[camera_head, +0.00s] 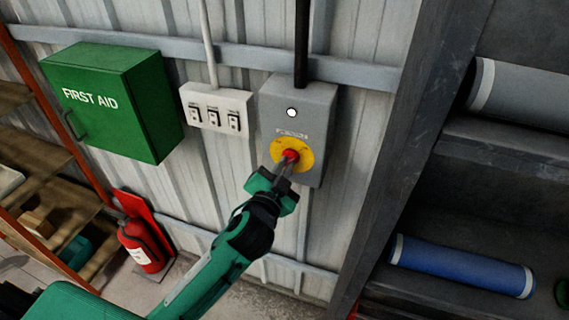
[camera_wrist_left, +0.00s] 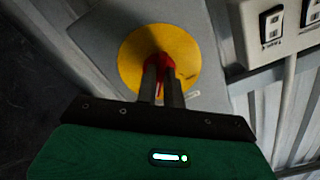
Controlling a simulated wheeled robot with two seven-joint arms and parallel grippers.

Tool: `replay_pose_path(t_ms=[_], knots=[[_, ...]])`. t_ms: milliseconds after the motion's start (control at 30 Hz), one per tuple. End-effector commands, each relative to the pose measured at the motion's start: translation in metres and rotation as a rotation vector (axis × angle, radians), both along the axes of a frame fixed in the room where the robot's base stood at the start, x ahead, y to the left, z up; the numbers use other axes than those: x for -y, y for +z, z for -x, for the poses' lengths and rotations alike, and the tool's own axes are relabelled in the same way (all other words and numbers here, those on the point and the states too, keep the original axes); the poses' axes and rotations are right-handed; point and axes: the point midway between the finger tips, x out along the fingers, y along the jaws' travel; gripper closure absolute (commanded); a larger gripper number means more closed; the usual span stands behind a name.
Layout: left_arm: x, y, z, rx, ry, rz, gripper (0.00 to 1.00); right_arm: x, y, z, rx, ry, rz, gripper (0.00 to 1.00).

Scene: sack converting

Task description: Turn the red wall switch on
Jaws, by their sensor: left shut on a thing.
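The red wall switch (camera_head: 290,155) is a red knob on a round yellow plate (camera_head: 305,150), set on a grey box (camera_head: 311,105) fixed to the corrugated wall. My left gripper (camera_head: 285,164) reaches up to it from below, its fingers shut on the red knob. In the left wrist view the red knob (camera_wrist_left: 160,60) shows between and behind the two dark fingers (camera_wrist_left: 162,76), in front of the yellow plate (camera_wrist_left: 132,52). The fingers hide much of the knob, and its exact angle is hard to tell. My right gripper is not in view.
A white panel with three switches (camera_head: 216,108) is left of the grey box. A green first aid box (camera_head: 115,100) hangs further left, with a fire extinguisher (camera_head: 143,246) below. A dark rack with a blue roll (camera_head: 462,267) stands to the right.

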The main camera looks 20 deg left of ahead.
Motion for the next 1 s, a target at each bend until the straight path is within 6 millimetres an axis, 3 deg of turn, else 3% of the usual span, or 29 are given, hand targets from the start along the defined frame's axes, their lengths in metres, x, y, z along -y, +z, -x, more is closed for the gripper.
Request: replay_pose_path(t_ms=[333, 833, 900, 967, 1000], knots=[[-0.0002, 0.0002, 0.0001, 0.004, -0.001, -0.125, 1.0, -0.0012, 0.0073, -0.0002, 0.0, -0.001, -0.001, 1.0], [-0.0004, -0.0003, 0.0001, 0.004, -0.001, -0.144, 1.0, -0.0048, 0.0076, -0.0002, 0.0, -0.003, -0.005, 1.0], [-0.0004, -0.0003, 0.0001, 0.004, -0.001, -0.144, 0.81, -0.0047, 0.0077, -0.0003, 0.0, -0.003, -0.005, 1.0], [-0.0003, -0.0003, 0.0001, 0.004, -0.001, -0.143, 0.69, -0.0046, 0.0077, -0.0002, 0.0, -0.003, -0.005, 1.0], [-0.0004, -0.0002, 0.0001, 0.005, 0.0, -0.143, 0.69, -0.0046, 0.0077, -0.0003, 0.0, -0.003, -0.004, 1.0]])
